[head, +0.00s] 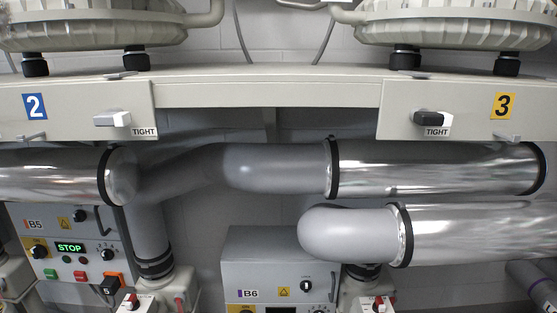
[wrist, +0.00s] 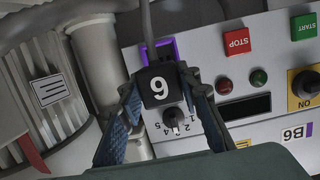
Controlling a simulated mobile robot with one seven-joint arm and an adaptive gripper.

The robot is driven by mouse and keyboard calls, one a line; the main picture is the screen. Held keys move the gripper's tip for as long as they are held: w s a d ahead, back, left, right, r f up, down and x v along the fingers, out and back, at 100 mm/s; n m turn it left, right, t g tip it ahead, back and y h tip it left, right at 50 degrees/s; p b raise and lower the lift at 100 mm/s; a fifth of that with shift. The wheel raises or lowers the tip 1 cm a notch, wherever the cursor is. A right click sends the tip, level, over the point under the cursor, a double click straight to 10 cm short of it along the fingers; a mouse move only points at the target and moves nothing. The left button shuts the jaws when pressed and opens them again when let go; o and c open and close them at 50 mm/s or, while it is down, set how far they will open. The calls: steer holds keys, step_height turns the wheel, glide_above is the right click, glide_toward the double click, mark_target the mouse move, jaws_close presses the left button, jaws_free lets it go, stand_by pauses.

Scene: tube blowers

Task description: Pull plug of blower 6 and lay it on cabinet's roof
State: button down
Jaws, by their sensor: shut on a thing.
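In the wrist view, my gripper (wrist: 162,100) is shut on a black plug (wrist: 159,86) with a white number that reads as 6, one blue-grey finger on each side. A grey cable runs from the plug to the top edge. A purple socket frame (wrist: 168,47) shows partly behind the plug; I cannot tell whether the plug is still seated. The B6 cabinet front (wrist: 213,48) appears upside down there. In the head view, the B6 cabinet (head: 240,270) stands at lower middle, its grey roof (head: 262,238) bare where visible. My gripper is not visible there.
Silver and grey pipes (head: 430,170) cross above the B6 roof; a pipe elbow (head: 335,235) overhangs its right side. The B5 cabinet (head: 50,222) with its plug 5 (head: 111,287) stands left. In the wrist view, a selector knob (wrist: 174,117) sits close to the gripper.

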steer(key=shift+s+r+p, duration=1.2)
steer(key=shift+r+p, duration=14.05)
steer(key=shift+r, duration=5.2)
steer(key=w+a+f+b, duration=0.1)
steer(key=a+b, duration=0.4)
steer(key=a, duration=1.7)
steer(key=shift+w+f, duration=0.15)
steer(key=shift+f, duration=0.4)
